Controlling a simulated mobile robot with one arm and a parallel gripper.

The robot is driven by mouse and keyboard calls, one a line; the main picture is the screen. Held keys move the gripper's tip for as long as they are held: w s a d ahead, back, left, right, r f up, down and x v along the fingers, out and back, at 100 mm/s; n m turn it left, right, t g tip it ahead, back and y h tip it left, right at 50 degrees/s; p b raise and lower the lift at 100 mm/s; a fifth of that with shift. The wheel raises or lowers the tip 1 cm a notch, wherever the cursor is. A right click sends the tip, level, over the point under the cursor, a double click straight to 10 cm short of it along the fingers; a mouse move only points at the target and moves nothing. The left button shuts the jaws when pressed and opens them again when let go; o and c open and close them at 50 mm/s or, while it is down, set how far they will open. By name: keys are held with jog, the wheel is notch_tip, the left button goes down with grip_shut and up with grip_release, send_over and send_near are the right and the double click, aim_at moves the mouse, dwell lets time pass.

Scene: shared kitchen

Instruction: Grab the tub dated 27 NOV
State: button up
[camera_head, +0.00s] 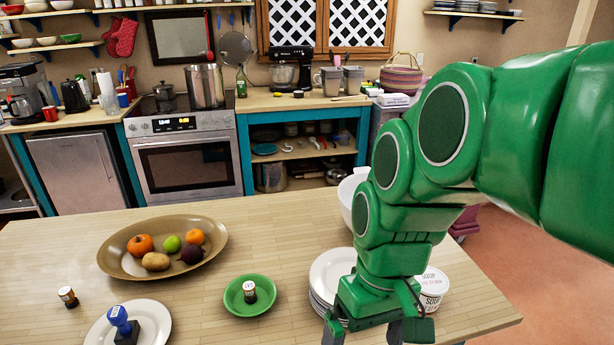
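A white round tub (434,286) stands on the wooden table at the right, partly hidden behind my gripper. I see no other tub. My gripper (364,335) points down over the table, in front and to the left of the tub in the picture. Its two grey fingers are apart with a gap between them, and nothing shows in the gap; the tips are near the bottom edge of the picture.
A stack of white plates (327,276) stands just left of my gripper, with a white bowl (347,190) behind. A green saucer (233,307) bears a small jar (249,291). A fruit platter (120,268), another jar (67,297) and a plate (158,325) with a blue stamp (119,320) are further left.

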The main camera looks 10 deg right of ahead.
jog(key=w+d+n+t+y, duration=0.55)
jog(key=w+d, duration=0.45)
jog(key=w, duration=0.3)
jog(key=d+t, duration=0.7)
jog(key=d, duration=1.4)
send_near(441, 285)
jog(key=x, duration=0.3)
jog(key=shift+w+f+y, duration=0.25)
jog(key=shift+f+y, duration=0.1)
jog(key=shift+y, duration=0.1)
jog(key=shift+x, duration=3.75)
jog(key=shift+r, duration=0.1)
